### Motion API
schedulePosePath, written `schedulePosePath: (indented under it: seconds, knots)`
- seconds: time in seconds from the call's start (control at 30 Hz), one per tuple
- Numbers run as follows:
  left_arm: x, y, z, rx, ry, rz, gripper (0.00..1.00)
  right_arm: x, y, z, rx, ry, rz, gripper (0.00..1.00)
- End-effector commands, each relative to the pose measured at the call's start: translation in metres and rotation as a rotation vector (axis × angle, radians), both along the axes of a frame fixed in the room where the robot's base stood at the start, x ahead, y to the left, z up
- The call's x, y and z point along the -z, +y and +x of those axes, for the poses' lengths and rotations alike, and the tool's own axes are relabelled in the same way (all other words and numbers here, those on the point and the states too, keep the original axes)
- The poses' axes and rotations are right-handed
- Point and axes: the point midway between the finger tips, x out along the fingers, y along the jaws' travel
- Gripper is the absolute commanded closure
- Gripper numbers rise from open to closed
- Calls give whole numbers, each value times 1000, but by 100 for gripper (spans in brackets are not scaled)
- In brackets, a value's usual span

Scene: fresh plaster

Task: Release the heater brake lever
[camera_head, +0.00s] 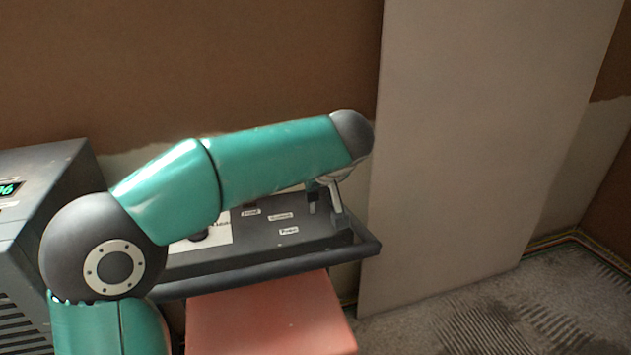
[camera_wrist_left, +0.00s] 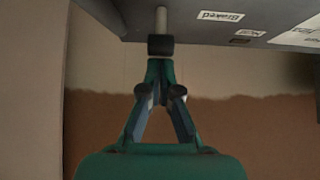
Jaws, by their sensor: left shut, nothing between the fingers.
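A dark grey panel (camera_head: 268,240) with several small white labels stands in front of the wall. One label reading "Braked" (camera_wrist_left: 218,16) shows upside down in the left wrist view. A thin grey rod (camera_wrist_left: 162,20), apparently the brake lever, stands at the panel beside that label. My left gripper (camera_wrist_left: 160,66) is shut and empty, its tips at a black block at the rod's end. I cannot tell whether they touch the lever. In the head view the gripper (camera_head: 326,182) is mostly hidden under my teal arm, at the panel's right end. My right gripper is not in view.
A grey unit with a green display (camera_head: 10,188) and vents stands at the left. A reddish box (camera_head: 270,318) sits below the panel's front rail (camera_head: 265,282). A tall pale board (camera_head: 470,150) leans at the right. Grey floor (camera_head: 540,300) lies clear at lower right.

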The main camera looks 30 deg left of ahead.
Motion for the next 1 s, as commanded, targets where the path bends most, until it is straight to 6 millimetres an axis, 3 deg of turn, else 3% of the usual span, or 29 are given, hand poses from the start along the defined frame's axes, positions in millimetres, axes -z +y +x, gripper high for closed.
schedulePosePath:
  seconds: [0.03, 0.13, 0.5, 0.7, 1.0]
  knots:
    - [-16, 4, 2, -2, -8, 1, 100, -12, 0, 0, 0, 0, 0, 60]
    - [-36, 9, 6, 2, -23, 3, 100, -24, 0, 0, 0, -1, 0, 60]
    - [-92, -33, -27, 8, -30, 4, 100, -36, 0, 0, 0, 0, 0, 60]
    - [-104, -41, -35, 6, -30, 3, 100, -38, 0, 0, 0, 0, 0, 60]
    - [-105, -41, -36, 4, -30, 3, 100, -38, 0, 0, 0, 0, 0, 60]
